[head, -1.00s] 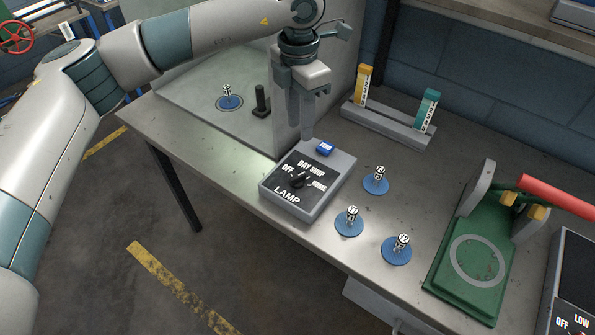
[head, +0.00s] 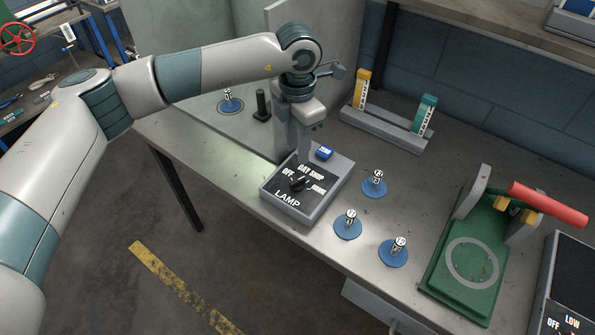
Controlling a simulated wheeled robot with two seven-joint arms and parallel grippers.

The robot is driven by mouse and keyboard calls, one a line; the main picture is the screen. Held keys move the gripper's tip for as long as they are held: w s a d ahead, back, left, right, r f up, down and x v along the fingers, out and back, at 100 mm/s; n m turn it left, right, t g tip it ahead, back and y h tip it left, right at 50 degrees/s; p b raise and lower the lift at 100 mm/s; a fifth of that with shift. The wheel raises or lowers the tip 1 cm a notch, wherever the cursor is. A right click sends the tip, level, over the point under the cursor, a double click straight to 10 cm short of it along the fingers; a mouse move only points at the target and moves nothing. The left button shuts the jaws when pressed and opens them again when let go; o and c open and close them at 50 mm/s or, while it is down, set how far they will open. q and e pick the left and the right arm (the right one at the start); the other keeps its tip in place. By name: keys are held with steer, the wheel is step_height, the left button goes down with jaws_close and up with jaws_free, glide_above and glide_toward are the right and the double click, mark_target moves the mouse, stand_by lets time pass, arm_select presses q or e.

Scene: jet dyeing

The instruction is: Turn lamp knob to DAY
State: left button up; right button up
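The lamp box (head: 268,187) is a grey box with a black sloped face near the bench's front edge. Its face reads LAMP, OFF, DAY, SHOP and a partly legible label at the right. The black lamp knob (head: 299,183) sits in the middle of these labels; which label it points to is too small to tell. My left gripper (head: 303,160) points down just above and behind the knob, over the DAY and SHOP side of the box. Its fingers overlap in this view, so their gap is unclear. Contact with the knob cannot be made out. My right gripper is out of view.
A blue button (head: 324,153) sits at the box's back corner. Several blue discs with small metal pieces (head: 374,184) stand to its right. A green press with a red handle (head: 470,262) is farther right.

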mark_target(297, 180)
arm_select(q)
step_height(297, 180, down, 10)
steer(key=p, duration=0.4)
steer(key=shift+r, duration=0.15)
steer(key=shift+f+p, duration=0.35)
steer(key=shift+f, duration=0.5)
jaws_close()
